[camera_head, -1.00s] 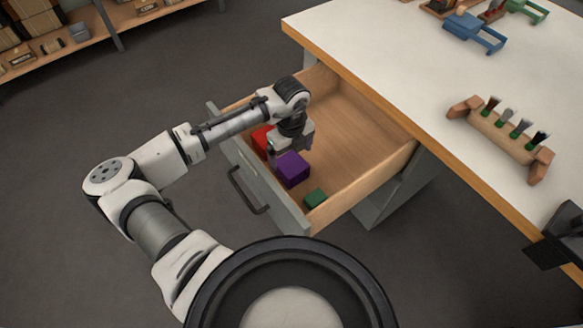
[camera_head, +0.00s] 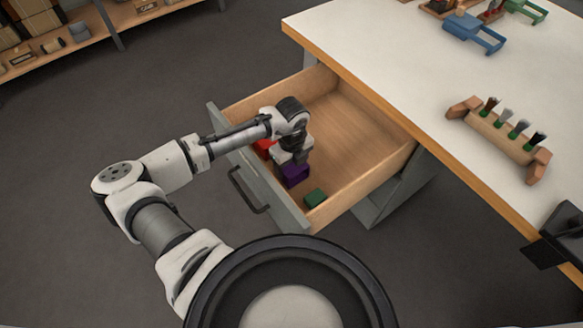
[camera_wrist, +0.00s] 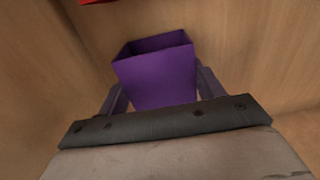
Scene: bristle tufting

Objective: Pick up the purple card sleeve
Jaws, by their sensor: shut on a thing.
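The purple card sleeve (camera_head: 295,176) stands inside the open drawer, near its front panel. In the wrist view the sleeve (camera_wrist: 156,75) is a purple box, open at the top, between my two fingers. My gripper (camera_head: 291,163) reaches down into the drawer from above. In the wrist view my gripper (camera_wrist: 158,95) is shut on the sleeve, one finger at each side. The arm hides part of the sleeve in the head view. I cannot tell whether the sleeve still touches the drawer floor.
The wooden drawer (camera_head: 345,125) also holds a red box (camera_head: 263,149) beside the sleeve and a small green block (camera_head: 315,198). The white worktop (camera_head: 400,50) stands at the right with a wooden brush rack (camera_head: 500,134). The drawer's back part is clear.

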